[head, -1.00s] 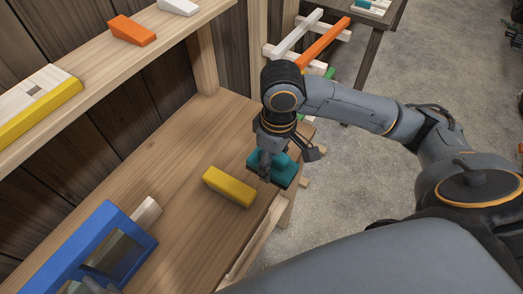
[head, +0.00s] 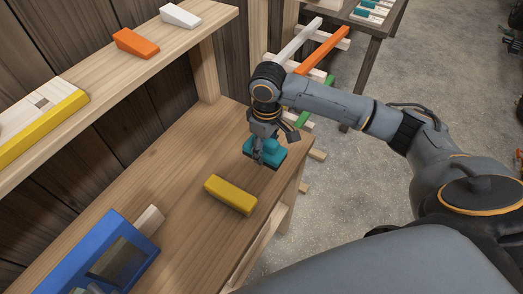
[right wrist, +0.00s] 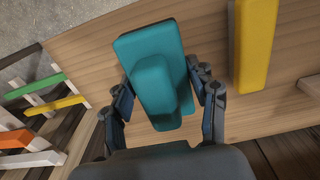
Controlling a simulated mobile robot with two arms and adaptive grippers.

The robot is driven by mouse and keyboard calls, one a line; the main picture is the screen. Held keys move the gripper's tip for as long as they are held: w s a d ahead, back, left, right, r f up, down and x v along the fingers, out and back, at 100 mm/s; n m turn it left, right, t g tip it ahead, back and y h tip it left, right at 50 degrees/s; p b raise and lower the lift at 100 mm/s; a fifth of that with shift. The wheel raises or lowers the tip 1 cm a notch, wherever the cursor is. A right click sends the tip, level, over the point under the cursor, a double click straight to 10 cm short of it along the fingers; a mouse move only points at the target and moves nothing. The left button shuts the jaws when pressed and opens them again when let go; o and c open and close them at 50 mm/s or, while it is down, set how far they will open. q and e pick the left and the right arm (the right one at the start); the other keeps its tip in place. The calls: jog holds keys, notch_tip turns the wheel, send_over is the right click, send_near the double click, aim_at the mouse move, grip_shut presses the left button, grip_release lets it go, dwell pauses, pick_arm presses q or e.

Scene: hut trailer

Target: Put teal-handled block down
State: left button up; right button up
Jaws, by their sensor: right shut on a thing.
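The teal-handled block (head: 266,151) is at the right end of the wooden workbench (head: 185,165), near its front edge. My right gripper (head: 260,157) is shut on it from above. In the right wrist view the teal block (right wrist: 152,62) sits between the two fingers (right wrist: 163,98), with bench wood around it. I cannot tell whether its underside touches the bench top. My left gripper is not in view.
A yellow block (head: 231,194) lies on the bench just left of the teal block. A blue frame (head: 98,255) is farther left. An upper shelf (head: 95,85) holds an orange wedge (head: 135,42) and a white wedge (head: 179,15). A rack with coloured bars (head: 320,50) stands beyond the bench end.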

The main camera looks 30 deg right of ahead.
jog(key=w+f, duration=0.2)
jog(key=f, duration=0.1)
jog(key=w+f, duration=0.1)
jog(key=shift+w+d+f+p, duration=0.15)
jog(key=shift+d+f+p, duration=0.05)
jog(key=shift+d+p, duration=0.15)
jog(key=f+p, duration=0.1)
jog(key=f, duration=0.1)
jog(key=shift+w+f+p, duration=0.3)
jog(key=shift+f+p, duration=0.1)
jog(key=shift+f, duration=0.25)
jog(key=shift+s, duration=0.1)
jog(key=o, duration=1)
jog(key=shift+d+f, duration=0.1)
